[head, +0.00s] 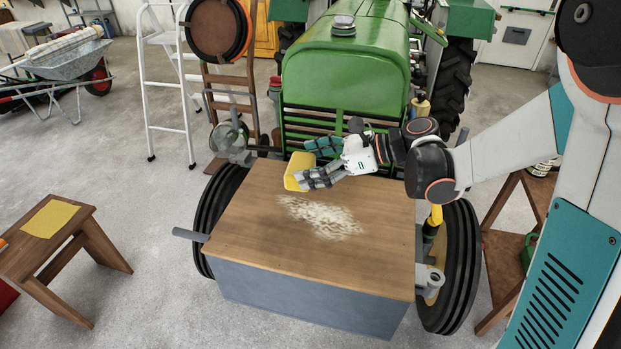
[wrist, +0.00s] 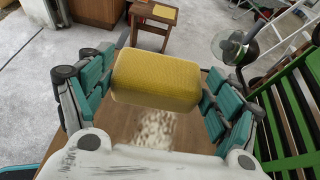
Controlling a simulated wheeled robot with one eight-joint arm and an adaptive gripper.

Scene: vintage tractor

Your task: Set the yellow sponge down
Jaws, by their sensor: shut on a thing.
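The yellow sponge (head: 298,170) is held in my gripper (head: 318,163) above the back left part of the wooden-topped box (head: 255,222). In the wrist view the sponge (wrist: 157,78) sits between the teal finger pads of my gripper (wrist: 155,90), and the jaws are shut on it. A pale, powdery patch (head: 322,216) lies on the wooden top, to the right of and nearer than the sponge. The patch also shows below the sponge in the wrist view (wrist: 152,132).
A green tractor (head: 345,75) stands right behind the box. A small wooden stool (head: 85,235) with a yellow cloth or sheet (head: 50,218) on it stands at left. A round lamp or fan-like object (head: 228,138) is near the box's back left. The front of the wooden top is clear.

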